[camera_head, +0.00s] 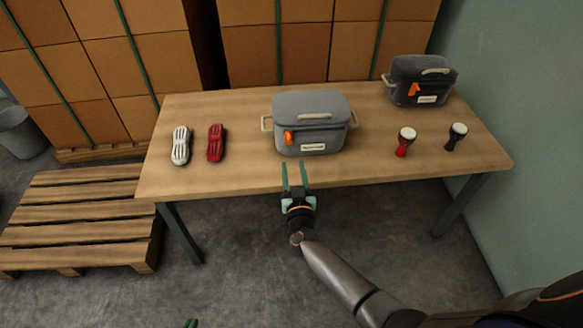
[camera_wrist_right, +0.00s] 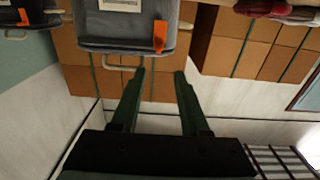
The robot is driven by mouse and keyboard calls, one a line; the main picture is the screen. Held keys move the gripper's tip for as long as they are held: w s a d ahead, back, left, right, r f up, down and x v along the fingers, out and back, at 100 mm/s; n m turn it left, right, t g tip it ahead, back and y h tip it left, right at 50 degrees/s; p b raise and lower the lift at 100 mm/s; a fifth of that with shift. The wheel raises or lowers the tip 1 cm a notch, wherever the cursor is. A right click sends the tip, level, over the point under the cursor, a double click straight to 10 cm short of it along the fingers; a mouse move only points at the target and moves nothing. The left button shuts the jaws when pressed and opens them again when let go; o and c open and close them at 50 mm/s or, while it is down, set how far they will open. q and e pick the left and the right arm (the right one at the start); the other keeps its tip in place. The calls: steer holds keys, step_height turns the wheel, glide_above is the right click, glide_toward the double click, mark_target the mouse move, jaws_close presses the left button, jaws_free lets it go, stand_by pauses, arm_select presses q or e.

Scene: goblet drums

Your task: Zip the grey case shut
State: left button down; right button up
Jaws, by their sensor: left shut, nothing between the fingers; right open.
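The grey case (camera_head: 322,104) stands upright near the middle of the table, its lid lying over the body. Its orange zip pull (camera_head: 288,138) hangs at the front left, and a pale label is on the front. I cannot tell how far the zip is closed. In the right wrist view the case (camera_wrist_right: 105,35) and orange pull (camera_wrist_right: 160,37) are beyond the open fingers (camera_wrist_right: 158,75). Only a green tip of my left gripper (camera_head: 190,323) shows at the bottom.
A darker case (camera_head: 432,79) with an orange pull stands at the back right. A red drum (camera_head: 404,143) and a black drum (camera_head: 456,137) stand at right. A white item (camera_head: 181,146) and a red item (camera_head: 216,143) lie at left. The table front (camera_head: 250,178) is clear.

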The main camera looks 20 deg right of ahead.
arm_select(q)
steer(key=shift+s+a, duration=0.25)
steer(key=shift+s, duration=0.2)
arm_select(e)
steer(key=shift+s+a, duration=0.1)
steer(key=shift+s, duration=0.4)
arm_select(q)
steer(key=shift+w+r, duration=0.1)
steer(key=shift+w, duration=0.05)
step_height(320, 180, up, 8)
steer(key=s+a+p, duration=0.1)
steer(key=a+p, duration=0.1)
steer(key=p, duration=0.8)
steer(key=shift+s+a+n+y, duration=0.25)
steer(key=shift+a+n+y, duration=0.05)
steer(key=shift+a+y, duration=0.1)
arm_select(e)
steer(key=s+a+n+g+y, duration=0.1)
steer(key=s+n+g+y, duration=0.1)
steer(key=s, duration=1.2)
steer(key=s+a+n+g+y, duration=0.2)
steer(key=s+g+y, duration=0.2)
steer(key=s, duration=1.1)
steer(key=shift+r+n+g, duration=0.15)
steer(key=shift+n+g, duration=0.15)
steer(key=shift+g, duration=0.9)
